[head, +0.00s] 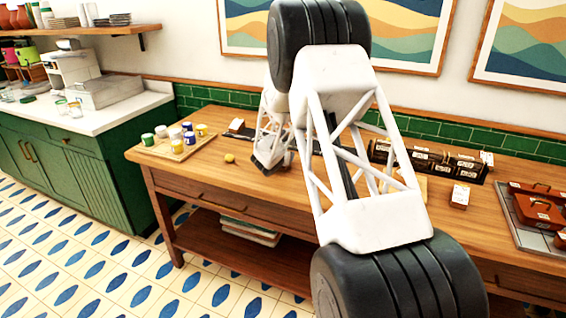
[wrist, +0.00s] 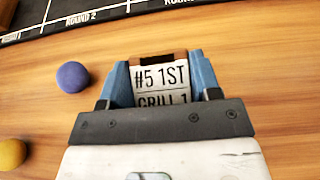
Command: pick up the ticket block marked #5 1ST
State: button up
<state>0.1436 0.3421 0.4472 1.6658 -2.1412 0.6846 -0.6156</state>
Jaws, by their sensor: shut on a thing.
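The ticket block (wrist: 160,84) marked "#5 1ST" with "GRILL 1" below it shows in the wrist view. It has a white label and a brown top edge. My gripper (wrist: 162,82) is shut on it, with one blue finger on each side. The lower part of the label is hidden by the gripper body. In the head view my gripper (head: 268,163) is low over the left part of the wooden table, and I cannot make out the block there. I cannot tell whether the block touches the table.
A dark board (wrist: 110,14) marked "ROUND 2" lies ahead. A blue ball (wrist: 72,75) and a yellow one (wrist: 12,153) are to the left. Jars stand on a wooden board (head: 160,152). A black rack (head: 432,164) of blocks and another block (head: 460,196) are at right.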

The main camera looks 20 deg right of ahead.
jog(key=shift+c, duration=0.9)
jog(key=shift+r, duration=0.1)
jog(key=shift+r, duration=1.4)
jog(key=shift+s+r, duration=0.2)
jog(key=shift+r, duration=0.15)
jog(key=s+a, duration=0.1)
jog(key=s, duration=0.4)
jog(key=s+a+r, duration=0.1)
jog(key=s, duration=0.4)
jog(key=s+a, duration=0.1)
jog(key=s, duration=0.4)
jog(key=shift+a+r, duration=0.15)
jog(key=shift+a, duration=0.25)
jog(key=shift+s, duration=0.1)
